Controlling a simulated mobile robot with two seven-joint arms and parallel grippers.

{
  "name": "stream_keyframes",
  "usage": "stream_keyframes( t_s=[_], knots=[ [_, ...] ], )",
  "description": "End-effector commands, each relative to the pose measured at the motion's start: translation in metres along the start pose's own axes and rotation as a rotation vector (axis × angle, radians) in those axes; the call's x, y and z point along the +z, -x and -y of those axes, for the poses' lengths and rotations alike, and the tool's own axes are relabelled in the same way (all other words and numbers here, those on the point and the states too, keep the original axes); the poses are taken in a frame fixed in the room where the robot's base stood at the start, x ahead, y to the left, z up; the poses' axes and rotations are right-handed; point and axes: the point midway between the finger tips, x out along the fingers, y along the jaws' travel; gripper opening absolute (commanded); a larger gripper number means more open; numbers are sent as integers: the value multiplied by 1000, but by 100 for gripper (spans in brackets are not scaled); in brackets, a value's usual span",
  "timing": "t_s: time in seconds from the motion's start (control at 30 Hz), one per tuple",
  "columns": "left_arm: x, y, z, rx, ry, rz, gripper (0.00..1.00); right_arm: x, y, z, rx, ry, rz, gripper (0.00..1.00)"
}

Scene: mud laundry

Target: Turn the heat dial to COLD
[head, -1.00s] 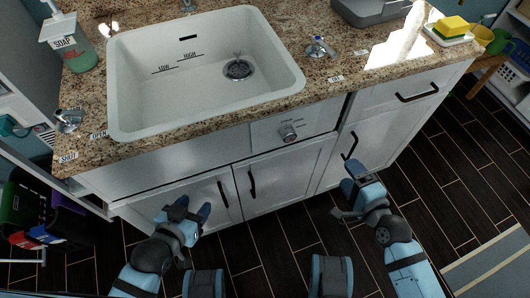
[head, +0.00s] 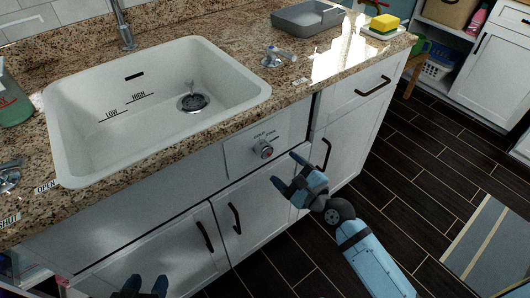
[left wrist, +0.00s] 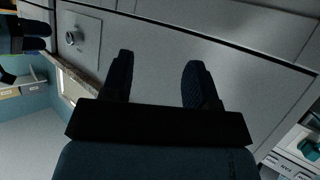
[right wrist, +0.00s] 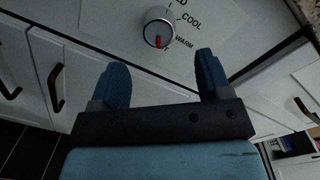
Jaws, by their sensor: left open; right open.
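The heat dial (head: 263,149) is a small round silver knob on a white panel (head: 240,160) at the front of the sink cabinet. In the right wrist view the dial (right wrist: 159,27) shows a red mark pointing down, past the WARM label; COOL and a partly cut-off label are above right. My right gripper (head: 287,172) is open and empty, just below and right of the dial, apart from it; its fingers (right wrist: 161,64) point toward the panel. My left gripper (head: 147,285) is open and empty, low before the left cabinet door. The dial also shows in the left wrist view (left wrist: 72,37).
The granite counter (head: 180,165) overhangs the cabinet front above the dial. Dark door handles (head: 234,218) stick out below. A white sink (head: 70,150), tap handle (head: 278,57), grey tray (head: 307,20) and yellow sponge (head: 384,22) are on top.

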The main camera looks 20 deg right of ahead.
Motion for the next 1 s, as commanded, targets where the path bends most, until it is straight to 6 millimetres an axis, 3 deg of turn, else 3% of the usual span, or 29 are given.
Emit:
stream_keyframes(
  t_s=[0.2, 0.4, 0.83, 1.0],
  knots=[
    [-4, -2, -2, 10, 4, -30, 54, -1, -47, 0, -2, 0, 2, 71],
    [-12, -3, -5, 19, 7, -70, 54, -1, -74, 0, 0, 2, 0, 71],
    [-22, -4, -8, 27, 7, -97, 54, 0, -83, 0, 1, 2, -1, 71],
    [-21, -4, -7, 27, 4, -95, 54, 0, -83, 0, 0, 2, -1, 32]
  ],
)
